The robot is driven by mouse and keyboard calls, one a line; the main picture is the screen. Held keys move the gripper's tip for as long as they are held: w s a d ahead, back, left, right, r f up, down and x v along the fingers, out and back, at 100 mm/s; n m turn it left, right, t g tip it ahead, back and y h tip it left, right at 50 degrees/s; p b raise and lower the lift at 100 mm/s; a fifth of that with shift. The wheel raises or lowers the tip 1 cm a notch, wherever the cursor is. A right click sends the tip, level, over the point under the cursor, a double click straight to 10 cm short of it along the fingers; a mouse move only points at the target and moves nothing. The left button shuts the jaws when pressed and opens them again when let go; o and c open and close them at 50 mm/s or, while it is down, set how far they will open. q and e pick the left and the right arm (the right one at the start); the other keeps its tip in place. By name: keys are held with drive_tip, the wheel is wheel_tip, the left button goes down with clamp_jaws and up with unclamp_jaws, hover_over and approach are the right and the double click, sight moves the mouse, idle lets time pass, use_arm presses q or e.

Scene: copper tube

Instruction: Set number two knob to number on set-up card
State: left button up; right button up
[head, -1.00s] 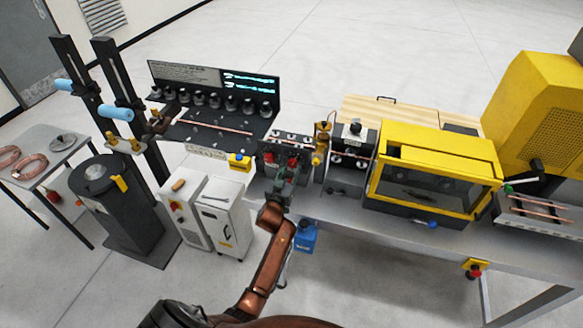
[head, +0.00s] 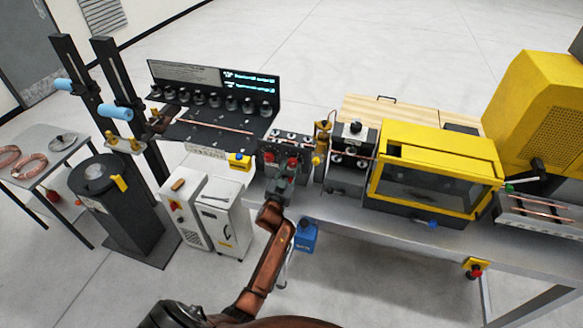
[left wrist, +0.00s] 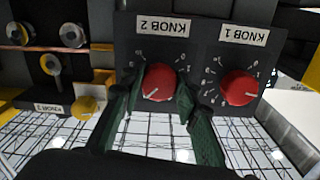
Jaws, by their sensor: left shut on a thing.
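The number two knob (left wrist: 160,82) is red with a white pointer line, on a dark panel under a label reading KNOB 2 (left wrist: 163,25), which appears upside down in the left wrist view. My left gripper (left wrist: 158,98) has its green fingers on both sides of this knob and is shut on it. In the head view the left gripper (head: 281,173) is at the front of the knob panel. The red KNOB 1 (left wrist: 239,87) sits to the right in the wrist view, untouched. The dial numbers are too small to read surely. No set-up card can be made out. My right gripper is not in view.
A yellow knob (left wrist: 87,107) by a KNOB 3 label is to the left in the wrist view. In the head view, a yellow guarded machine (head: 435,165) stands right of the panel, and a dark roller straightener bench (head: 215,125) stands left.

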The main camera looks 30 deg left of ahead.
use_arm(q)
drive_tip(key=m+b, duration=0.1)
drive_tip(key=m, duration=0.4)
drive_tip(key=shift+m, duration=1.3)
drive_tip(key=shift+m, duration=0.3)
drive_tip(key=o, duration=1.2)
drive_tip(key=shift+c, duration=0.2)
drive_tip(key=shift+a, duration=0.1)
